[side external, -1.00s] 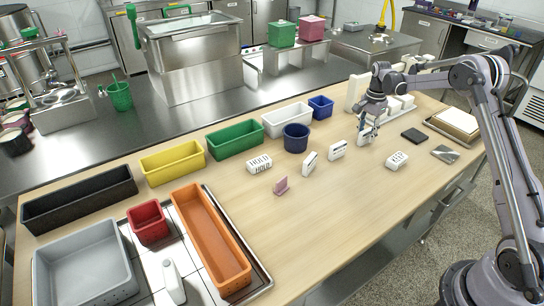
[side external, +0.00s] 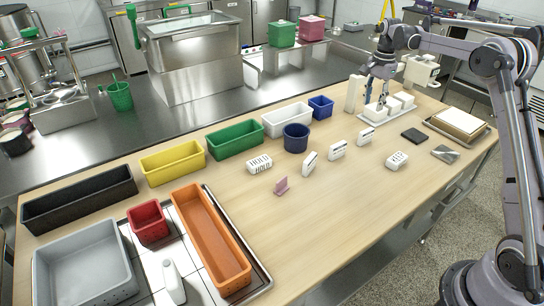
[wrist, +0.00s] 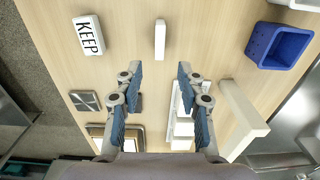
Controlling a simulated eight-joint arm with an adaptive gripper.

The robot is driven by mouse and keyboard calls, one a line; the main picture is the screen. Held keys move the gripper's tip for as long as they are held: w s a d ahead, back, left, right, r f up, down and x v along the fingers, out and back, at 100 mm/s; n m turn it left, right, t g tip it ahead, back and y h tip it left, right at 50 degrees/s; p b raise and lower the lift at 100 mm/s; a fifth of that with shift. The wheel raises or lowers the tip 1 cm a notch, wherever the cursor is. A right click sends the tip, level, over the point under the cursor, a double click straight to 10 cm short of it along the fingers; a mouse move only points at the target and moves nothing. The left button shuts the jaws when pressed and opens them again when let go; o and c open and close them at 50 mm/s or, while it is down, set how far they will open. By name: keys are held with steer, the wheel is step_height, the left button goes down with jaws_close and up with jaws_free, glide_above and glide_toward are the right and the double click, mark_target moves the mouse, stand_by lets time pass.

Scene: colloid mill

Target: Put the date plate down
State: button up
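A white plate (side external: 366,136), likely the date plate, stands upright on the wooden table in the side view; its lettering is too small to read. In the wrist view a narrow white plate (wrist: 160,40), seen from above, stands ahead of the fingertips and apart from them. My gripper (side external: 378,100) is above the white tray (side external: 372,122) at the table's back right, up and behind the plate. In the wrist view my gripper (wrist: 155,75) is open, with its fingers wide apart and nothing between them.
White plates (side external: 337,150) (side external: 310,163), a HOLD block (side external: 260,164), a KEEP block (side external: 397,160) and a pink plate (side external: 281,185) stand on the table. A tall white block (side external: 354,93) is near my gripper. A blue bin (side external: 320,107) is left. The front middle is clear.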

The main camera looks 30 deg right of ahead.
steer(key=s+a+r+n+t, duration=0.2)
steer(key=s+a+r+n, duration=0.25)
steer(key=a, duration=0.35)
steer(key=s+a+r+n+t, duration=0.1)
steer(key=s+a+r+n, duration=0.35)
steer(key=a, duration=0.45)
steer(key=s+a+f+n+t, duration=0.4)
steer(key=s+a+n, duration=0.4)
steer(key=s+a, duration=0.3)
steer(key=s+f, duration=0.1)
steer(key=s, duration=0.2)
steer(key=shift+s+f+n, duration=0.35)
steer(key=shift+f+n, duration=0.05)
steer(key=shift+a, duration=0.1)
